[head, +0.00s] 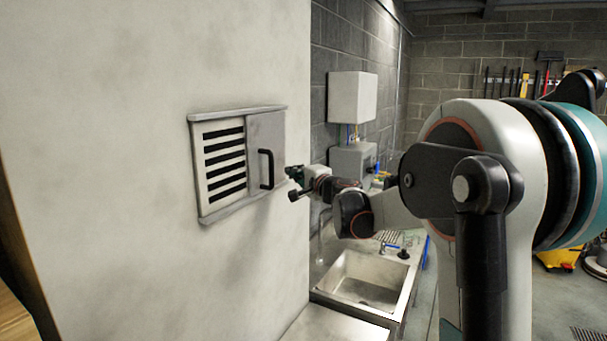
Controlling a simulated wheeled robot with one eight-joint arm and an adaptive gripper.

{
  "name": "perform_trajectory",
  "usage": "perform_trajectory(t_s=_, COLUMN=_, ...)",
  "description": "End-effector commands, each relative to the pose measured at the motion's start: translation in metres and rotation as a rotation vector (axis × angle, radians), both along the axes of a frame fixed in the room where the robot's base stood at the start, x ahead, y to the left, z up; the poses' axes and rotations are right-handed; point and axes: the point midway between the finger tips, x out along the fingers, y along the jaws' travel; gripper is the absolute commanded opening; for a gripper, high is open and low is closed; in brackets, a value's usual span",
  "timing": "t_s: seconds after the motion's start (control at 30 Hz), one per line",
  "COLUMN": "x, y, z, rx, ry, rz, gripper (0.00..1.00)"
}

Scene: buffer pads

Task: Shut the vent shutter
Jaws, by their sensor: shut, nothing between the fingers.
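The vent (222,160) is set in the pale wall panel, with a white frame and dark horizontal slots showing on its left part. Its grey sliding shutter (266,135) covers the right part, between a top and a bottom rail. A black upright handle (265,169) is on the shutter. My gripper (291,181) is just right of the handle and the shutter's right edge, pointing left. It is shut and small in view, and I cannot tell whether it touches the shutter's edge.
My arm fills the right side of the view. A metal sink (345,309) stands below my gripper. A white wall box (352,98) hangs on the block wall behind. The pale wall panel (120,250) is bare left of and below the vent.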

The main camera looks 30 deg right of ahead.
Motion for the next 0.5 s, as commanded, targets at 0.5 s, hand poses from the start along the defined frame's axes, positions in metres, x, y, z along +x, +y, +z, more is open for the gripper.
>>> perform_trajectory(t_s=0.5, x=-0.006, y=0.038, z=0.0, rx=0.0, ry=0.0, rz=0.0, gripper=0.0)
